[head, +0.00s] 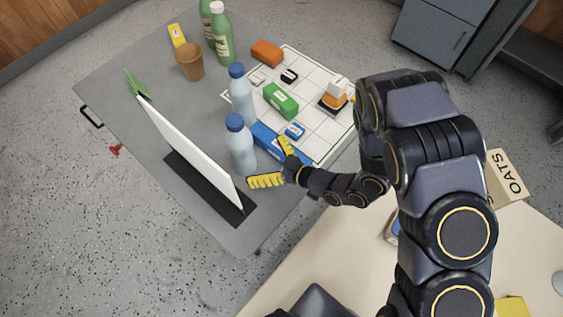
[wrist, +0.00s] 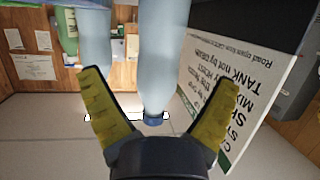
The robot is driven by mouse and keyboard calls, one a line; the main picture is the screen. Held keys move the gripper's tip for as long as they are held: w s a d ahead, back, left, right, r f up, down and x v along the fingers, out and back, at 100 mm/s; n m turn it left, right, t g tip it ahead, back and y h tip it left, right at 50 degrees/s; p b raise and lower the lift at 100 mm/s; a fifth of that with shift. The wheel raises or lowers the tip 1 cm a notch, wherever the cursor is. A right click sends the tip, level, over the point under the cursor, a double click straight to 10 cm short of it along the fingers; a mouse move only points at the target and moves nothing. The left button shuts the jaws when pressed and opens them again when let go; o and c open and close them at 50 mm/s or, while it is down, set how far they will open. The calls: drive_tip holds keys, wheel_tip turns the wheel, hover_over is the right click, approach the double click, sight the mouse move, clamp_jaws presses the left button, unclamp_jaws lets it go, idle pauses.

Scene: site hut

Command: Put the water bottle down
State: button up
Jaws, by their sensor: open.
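A pale blue water bottle with a dark blue cap (head: 241,150) stands upright on the grey table (head: 225,238). My gripper (head: 266,161) is open just to its right, with its yellow fingers spread and nothing gripped. In the wrist view, which looks upside down, the bottle (wrist: 152,60) shows between the open fingers (wrist: 160,75), with gaps on both sides. A second, similar bottle (head: 241,98) stands just behind the first; its lower part is partly hidden. It also shows in the wrist view (wrist: 95,42).
A white sign (head: 190,145) on a dark base stands close left of the bottle. A blue box (head: 266,141) lies beside my upper finger. A gridded white mat (head: 318,143) holds small blocks. A brown cup (head: 190,62) and green bottles (head: 222,40) stand farther back. Grey table shows between cup and sign.

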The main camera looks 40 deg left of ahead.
drive_tip(key=shift+v, duration=2.75)
